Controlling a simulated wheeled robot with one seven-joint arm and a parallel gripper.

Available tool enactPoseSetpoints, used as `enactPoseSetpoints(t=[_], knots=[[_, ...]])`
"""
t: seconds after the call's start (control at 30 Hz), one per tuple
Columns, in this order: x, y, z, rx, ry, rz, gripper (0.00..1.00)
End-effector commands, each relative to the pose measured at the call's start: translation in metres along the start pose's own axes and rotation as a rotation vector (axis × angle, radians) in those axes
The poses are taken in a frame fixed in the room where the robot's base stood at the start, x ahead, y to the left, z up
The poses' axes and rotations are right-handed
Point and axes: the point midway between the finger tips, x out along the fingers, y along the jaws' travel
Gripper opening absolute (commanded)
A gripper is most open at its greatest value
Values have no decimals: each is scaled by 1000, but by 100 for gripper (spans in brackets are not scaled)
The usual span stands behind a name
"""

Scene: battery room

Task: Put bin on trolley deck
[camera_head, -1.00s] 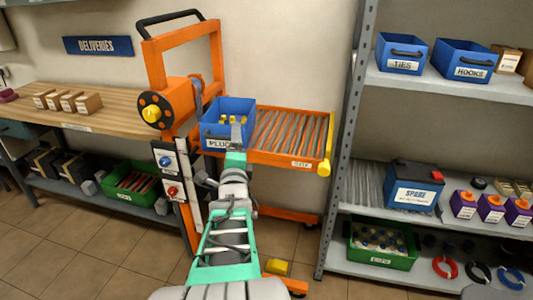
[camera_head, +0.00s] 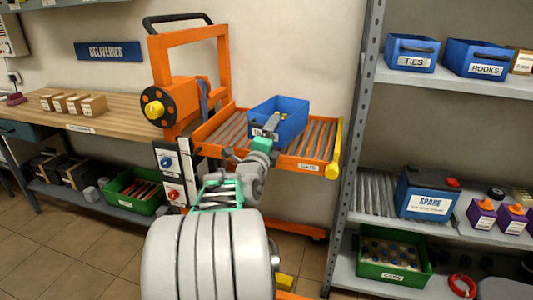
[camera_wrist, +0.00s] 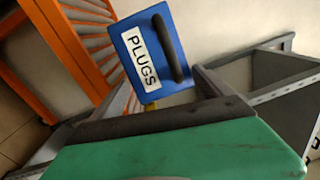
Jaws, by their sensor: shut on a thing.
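The blue bin (camera_head: 290,122) is over the middle of the trolley deck (camera_head: 322,140), an orange frame with grey rollers. I cannot tell whether its base touches the rollers. My gripper (camera_head: 268,128) is shut on the bin at its near side. In the wrist view the bin (camera_wrist: 128,62) shows its PLUGS label and dark handle, tilted in the picture, with the deck's orange rail (camera_wrist: 62,45) and rollers to the left.
An orange mast with a yellow-hubbed wheel (camera_head: 155,108) rises left of the deck. The grey shelf rack (camera_head: 352,150) is close on the right, and a wooden bench (camera_head: 110,115) is on the left. Rollers are bare both sides of the bin.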

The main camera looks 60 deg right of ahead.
Motion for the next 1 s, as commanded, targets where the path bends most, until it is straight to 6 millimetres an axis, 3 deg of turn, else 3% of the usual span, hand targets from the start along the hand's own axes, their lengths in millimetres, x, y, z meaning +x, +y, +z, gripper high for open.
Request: enactPoseSetpoints(t=[0.23, 0.4, 1.0], knots=[[8, 29, 17, 1, -3, -5, 31], [6, 54, 11, 1, -2, -7, 31], [5, 60, 9, 4, -3, -8, 31]])
